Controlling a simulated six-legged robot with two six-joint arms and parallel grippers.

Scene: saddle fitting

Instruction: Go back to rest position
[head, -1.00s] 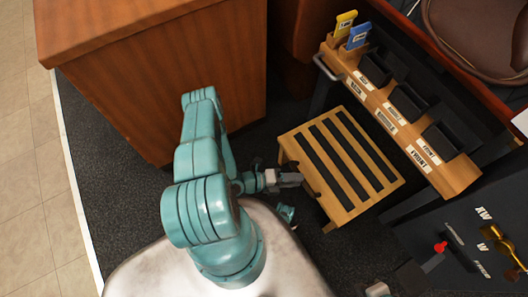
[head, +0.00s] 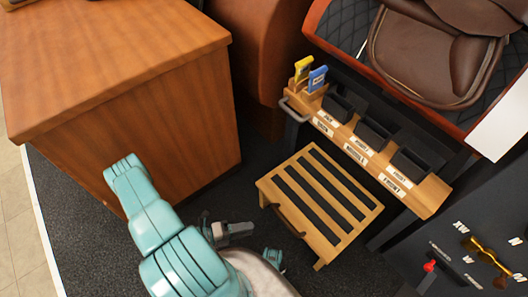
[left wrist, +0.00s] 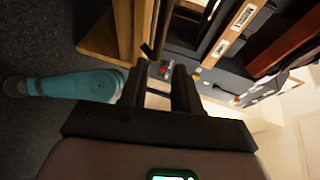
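My left gripper (head: 240,229) is dark grey and shows in the head view just beyond my teal arm, left of the wooden step stool. In the left wrist view its two black fingers (left wrist: 160,88) stand apart with nothing between them, so it is open and empty. A teal arm link of mine crosses the left of that view. A small teal part shows below the left gripper in the head view. My right gripper cannot be made out in either view.
The slatted wooden stool (head: 318,205) stands close to the right of my left gripper. A wooden cabinet (head: 165,140) is at the left. A labelled rack (head: 370,160) holds yellow (head: 303,68) and blue (head: 317,79) tags. A brown saddle (head: 425,60) lies behind it. Dark carpet is free between cabinet and stool.

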